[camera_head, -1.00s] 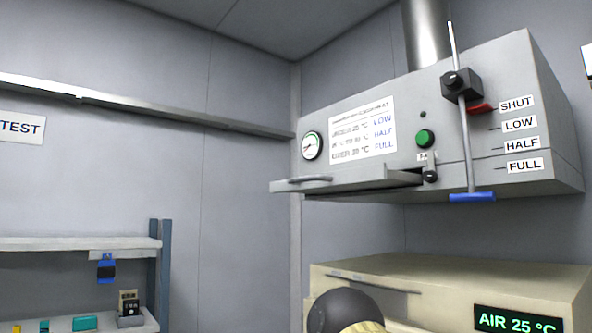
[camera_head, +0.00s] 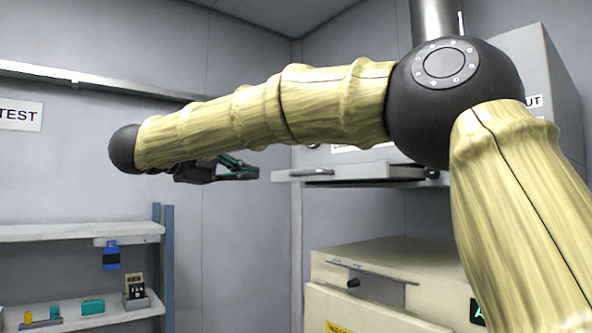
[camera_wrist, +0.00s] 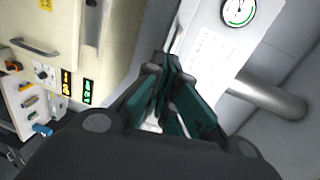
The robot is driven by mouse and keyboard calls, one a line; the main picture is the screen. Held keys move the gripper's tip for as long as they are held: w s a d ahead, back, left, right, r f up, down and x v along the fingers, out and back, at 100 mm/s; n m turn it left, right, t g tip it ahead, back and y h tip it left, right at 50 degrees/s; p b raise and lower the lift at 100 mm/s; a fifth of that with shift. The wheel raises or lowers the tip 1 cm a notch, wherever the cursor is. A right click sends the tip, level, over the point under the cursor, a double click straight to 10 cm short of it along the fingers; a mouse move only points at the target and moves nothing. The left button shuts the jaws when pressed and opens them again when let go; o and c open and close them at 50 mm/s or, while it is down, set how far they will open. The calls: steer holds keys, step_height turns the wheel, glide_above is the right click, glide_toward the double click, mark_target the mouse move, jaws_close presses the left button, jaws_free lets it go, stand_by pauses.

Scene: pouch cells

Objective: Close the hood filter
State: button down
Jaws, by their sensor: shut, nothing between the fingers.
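The hood filter (camera_head: 345,174) is a flat grey tray that sticks out to the left from under the front of the grey hood (camera_head: 548,70). Its bar handle (camera_head: 312,172) shows near its left end. My gripper (camera_head: 252,172) has dark teal fingers and is shut and empty. In the head view it appears just left of the filter's outer end, with a small gap in the picture; I cannot tell the depth between them. My arm hides much of the hood front. In the wrist view the closed fingers (camera_wrist: 165,68) point towards the hood, and the filter is hard to make out.
A cream cabinet (camera_head: 385,255) stands below the hood. A shelf unit (camera_head: 75,233) with small items is at the lower left. A gauge (camera_wrist: 238,11) and a pipe (camera_wrist: 270,97) show in the wrist view. Open space lies left of the filter.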

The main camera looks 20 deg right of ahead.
step_height(320, 180, up, 4)
steer(key=s+m, duration=0.1)
steer(key=s, duration=0.2)
steer(key=p, duration=0.6)
glide_toward(305, 172)
steer(key=shift+g+y, duration=0.3)
steer(key=shift+r+x, duration=0.15)
steer(key=shift+x, duration=1.65)
steer(key=shift+r+x, duration=0.15)
steer(key=shift+x, duration=1.6)
steer(key=shift+w, duration=0.15)
